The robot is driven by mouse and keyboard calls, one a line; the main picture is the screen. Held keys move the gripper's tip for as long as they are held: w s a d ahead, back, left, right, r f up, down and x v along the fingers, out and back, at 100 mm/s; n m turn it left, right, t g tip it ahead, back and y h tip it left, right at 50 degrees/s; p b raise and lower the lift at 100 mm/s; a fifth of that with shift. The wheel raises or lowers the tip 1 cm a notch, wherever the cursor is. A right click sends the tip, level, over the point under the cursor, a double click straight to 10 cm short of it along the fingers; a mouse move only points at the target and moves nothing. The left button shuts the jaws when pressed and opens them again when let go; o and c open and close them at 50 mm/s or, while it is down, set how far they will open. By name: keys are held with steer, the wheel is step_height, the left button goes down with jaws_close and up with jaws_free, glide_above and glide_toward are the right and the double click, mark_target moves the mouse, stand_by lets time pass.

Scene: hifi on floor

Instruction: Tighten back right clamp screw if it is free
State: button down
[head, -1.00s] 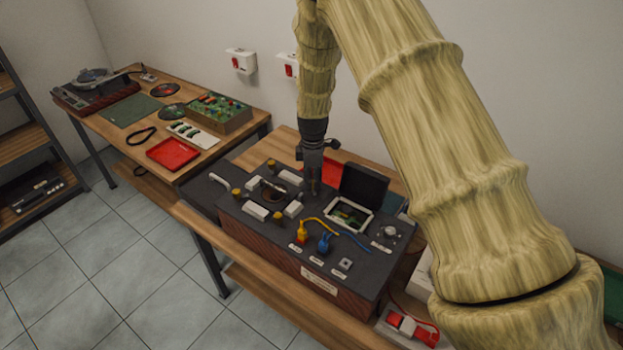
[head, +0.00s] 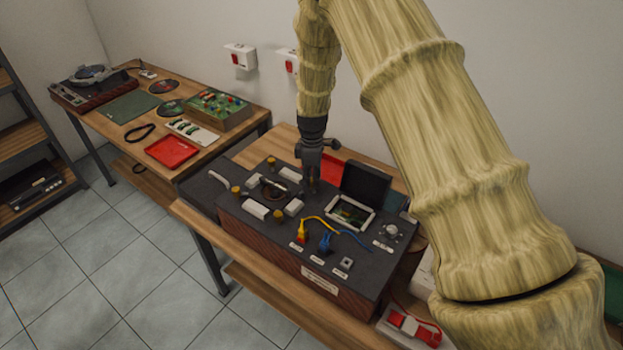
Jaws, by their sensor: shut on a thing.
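The dark hi-fi unit (head: 330,262) stands on the nearer bench. Around a round opening (head: 270,190) in its top are white clamp blocks (head: 256,210) and brass-coloured clamp screws: one at the back left (head: 271,163), one at the front left (head: 236,191) and one at the front right (head: 278,215). My gripper (head: 312,187) points down at the back right corner of this group. Its fingers are shut at the back right clamp screw's place and hide that screw, so its seating cannot be seen.
Yellow (head: 302,235) and blue (head: 325,243) plugs with cables are in front. A red tray (head: 331,168) lies behind. Another bench (head: 215,145) with parts is at left.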

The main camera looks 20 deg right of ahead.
steer(key=m+b, duration=0.1)
steer(key=m, duration=0.2)
steer(key=m+b, duration=0.1)
steer(key=m, duration=0.2)
steer(key=shift+w+d+r, duration=0.1)
steer(key=shift+w+r, duration=0.1)
steer(key=m+b, duration=0.1)
steer(key=m, duration=0.4)
steer(key=shift+m, duration=0.3)
steer(key=m, duration=0.4)
steer(key=shift+m, duration=0.3)
steer(key=shift+s+m, duration=0.1)
steer(key=shift+m, duration=2)
steer(key=shift+b, duration=0.3)
steer(key=c, duration=1.5)
jaws_free()
steer(key=shift+s, duration=0.1)
steer(key=shift+f, duration=0.1)
